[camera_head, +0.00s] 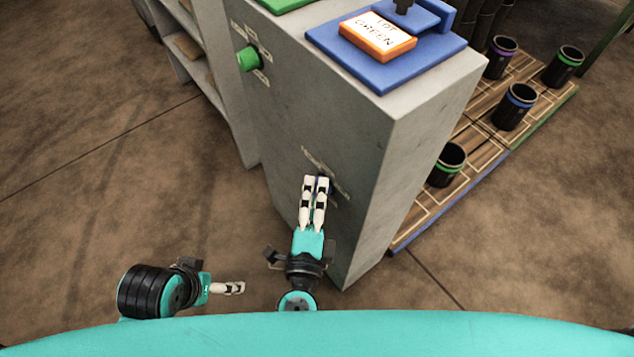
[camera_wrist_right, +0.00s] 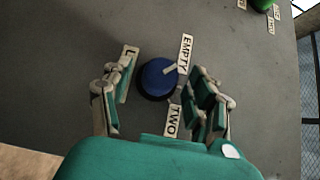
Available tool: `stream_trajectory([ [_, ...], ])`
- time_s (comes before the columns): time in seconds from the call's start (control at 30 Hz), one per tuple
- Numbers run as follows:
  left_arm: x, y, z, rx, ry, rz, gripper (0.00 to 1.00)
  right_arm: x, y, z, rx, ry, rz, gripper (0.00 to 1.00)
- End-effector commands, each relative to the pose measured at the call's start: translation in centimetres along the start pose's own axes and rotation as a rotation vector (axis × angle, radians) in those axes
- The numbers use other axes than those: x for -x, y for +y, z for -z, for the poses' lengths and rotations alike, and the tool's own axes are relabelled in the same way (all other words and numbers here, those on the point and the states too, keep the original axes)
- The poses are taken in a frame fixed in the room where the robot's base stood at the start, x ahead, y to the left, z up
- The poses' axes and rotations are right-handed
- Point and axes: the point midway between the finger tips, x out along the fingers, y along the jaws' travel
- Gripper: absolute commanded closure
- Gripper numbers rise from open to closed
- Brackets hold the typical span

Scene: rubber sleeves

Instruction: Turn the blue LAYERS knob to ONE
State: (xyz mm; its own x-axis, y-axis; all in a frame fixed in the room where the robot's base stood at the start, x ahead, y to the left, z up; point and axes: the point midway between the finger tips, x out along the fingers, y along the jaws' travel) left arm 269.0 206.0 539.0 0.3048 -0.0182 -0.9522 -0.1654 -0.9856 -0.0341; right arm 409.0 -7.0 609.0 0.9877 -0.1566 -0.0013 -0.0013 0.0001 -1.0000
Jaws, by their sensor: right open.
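The blue knob (camera_wrist_right: 157,79) is on the grey side panel of a cabinet. A white mark on it points up and right, toward the EMPTY label (camera_wrist_right: 185,54). The TWO label (camera_wrist_right: 174,121) is below the knob, and a partly hidden label starting with L (camera_wrist_right: 128,59) is at its left. No ONE label is readable. My right gripper (camera_wrist_right: 157,92) is open, its fingers on either side of the knob; contact cannot be told. In the head view my right gripper (camera_head: 315,182) covers most of the knob. My left gripper (camera_head: 232,288) is low, left of the cabinet, apart from it.
The grey cabinet (camera_head: 385,170) carries a blue tray with an orange-edged sign (camera_head: 378,36). A green knob (camera_head: 248,59) is farther along the same panel. Black sleeves with coloured bands (camera_head: 514,106) stand on a wooden pallet (camera_head: 480,160) at right. Floor at left is clear.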

Motion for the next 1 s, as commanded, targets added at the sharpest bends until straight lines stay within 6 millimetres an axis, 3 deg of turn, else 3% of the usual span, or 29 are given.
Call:
stream_trajectory([
  [0.27,-0.01,0.00,-0.01,0.000,0.000,0.000,0.00,0.01,-0.01,0.00,0.000,0.000,0.000,0.40],
  [0.7,-0.02,0.01,-0.01,0.000,0.000,0.000,0.00,0.01,0.00,0.00,0.000,0.000,0.000,0.94],
  [1.0,-0.58,0.03,-0.19,0.000,0.000,0.000,0.00,0.01,0.21,-0.01,-0.014,0.000,0.014,0.94],
])
